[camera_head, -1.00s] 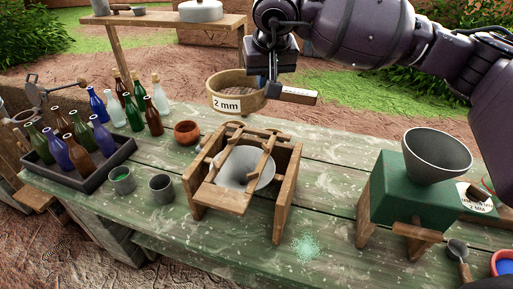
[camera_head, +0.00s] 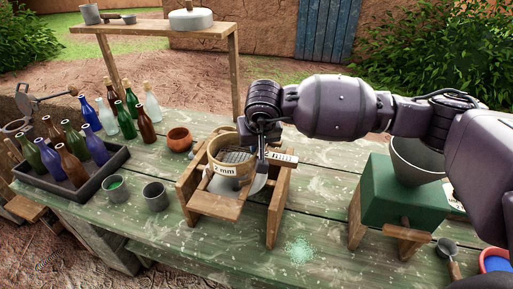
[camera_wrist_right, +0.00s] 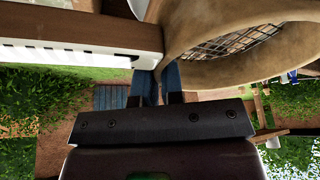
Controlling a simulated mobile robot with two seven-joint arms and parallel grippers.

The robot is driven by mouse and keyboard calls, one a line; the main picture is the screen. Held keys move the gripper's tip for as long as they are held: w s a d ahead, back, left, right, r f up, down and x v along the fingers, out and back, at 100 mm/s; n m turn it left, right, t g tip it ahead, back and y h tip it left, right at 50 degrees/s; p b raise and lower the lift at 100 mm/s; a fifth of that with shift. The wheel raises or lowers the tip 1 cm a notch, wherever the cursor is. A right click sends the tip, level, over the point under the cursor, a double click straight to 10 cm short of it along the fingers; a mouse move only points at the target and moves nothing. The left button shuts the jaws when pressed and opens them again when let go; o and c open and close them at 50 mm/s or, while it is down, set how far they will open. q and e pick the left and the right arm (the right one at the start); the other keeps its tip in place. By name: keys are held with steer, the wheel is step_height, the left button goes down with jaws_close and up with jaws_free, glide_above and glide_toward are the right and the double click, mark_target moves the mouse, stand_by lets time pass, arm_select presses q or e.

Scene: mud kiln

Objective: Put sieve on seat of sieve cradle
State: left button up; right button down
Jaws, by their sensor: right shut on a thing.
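The sieve (camera_head: 222,168) is a round light-wood ring with a wire mesh and a "2 mm" label. It is at the top of the wooden sieve cradle (camera_head: 214,204), over the pale bowl inside it. I cannot tell whether it rests on the seat or hangs just above. My right gripper (camera_head: 262,150) is shut on the sieve at its right side, where a handle with a white strip sticks out. In the right wrist view the fingers (camera_wrist_right: 160,85) are beside the sieve ring (camera_wrist_right: 205,65). My left gripper is not in view.
A tray of bottles (camera_head: 95,180), two cups (camera_head: 155,195) and an orange-brown bowl (camera_head: 180,139) stand left of the cradle. A green stand (camera_head: 400,195) with a grey funnel stands to the right. The tabletop between cradle and green stand is mostly clear.

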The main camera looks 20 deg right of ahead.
steer(key=shift+f, duration=0.95)
steer(key=shift+f, duration=0.15)
steer(key=c, duration=1.2)
jaws_free()
steer(key=shift+c, duration=0.2)
steer(key=shift+r, duration=0.3)
steer(key=b+v, duration=0.1)
steer(key=v, duration=1)
steer(key=shift+s+r, duration=0.15)
steer(key=shift+r, duration=0.2)
